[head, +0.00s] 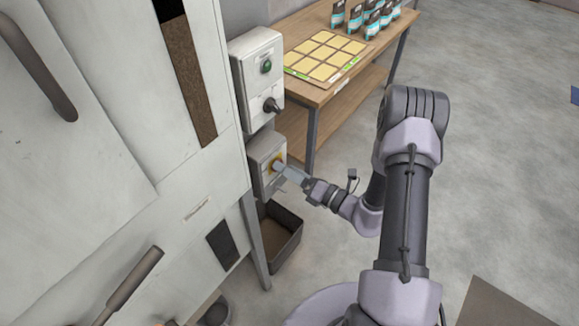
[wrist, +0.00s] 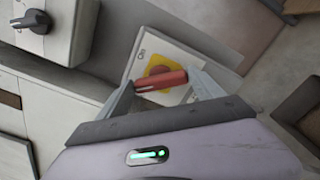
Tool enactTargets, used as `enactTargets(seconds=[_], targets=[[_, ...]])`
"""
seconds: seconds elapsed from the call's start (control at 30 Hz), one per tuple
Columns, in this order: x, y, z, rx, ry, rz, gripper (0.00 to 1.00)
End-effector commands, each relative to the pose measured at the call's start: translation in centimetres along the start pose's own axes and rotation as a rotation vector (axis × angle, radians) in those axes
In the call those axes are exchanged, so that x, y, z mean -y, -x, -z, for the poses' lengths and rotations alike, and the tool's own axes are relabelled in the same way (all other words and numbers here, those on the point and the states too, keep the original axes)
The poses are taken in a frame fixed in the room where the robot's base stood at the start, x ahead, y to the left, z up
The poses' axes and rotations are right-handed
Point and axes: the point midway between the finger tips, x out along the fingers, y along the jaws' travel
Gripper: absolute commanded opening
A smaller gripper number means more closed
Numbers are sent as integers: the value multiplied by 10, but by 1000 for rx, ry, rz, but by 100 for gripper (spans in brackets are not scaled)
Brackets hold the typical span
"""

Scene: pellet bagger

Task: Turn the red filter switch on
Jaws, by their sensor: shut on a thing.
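The red filter switch (wrist: 160,81) is a red handle on a yellow plate (wrist: 152,71), on the front of a pale box. In the wrist view the handle lies nearly level across the picture, with a white mark at its left end. My gripper (wrist: 162,92) has one finger on each end side of the handle and is shut on it.
Above is another box with a green button (head: 266,66) and a black rotary switch (head: 271,105), which also shows in the wrist view (wrist: 35,21). A dark bin (head: 283,240) stands below. A wooden table (head: 325,95) with a card and several pouches stands behind.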

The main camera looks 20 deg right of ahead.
Motion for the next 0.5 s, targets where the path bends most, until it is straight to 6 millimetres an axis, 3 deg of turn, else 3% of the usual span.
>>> enactTargets(seconds=[0.5], targets=[[1, 0, 0, -1, -451, 1, 36]])
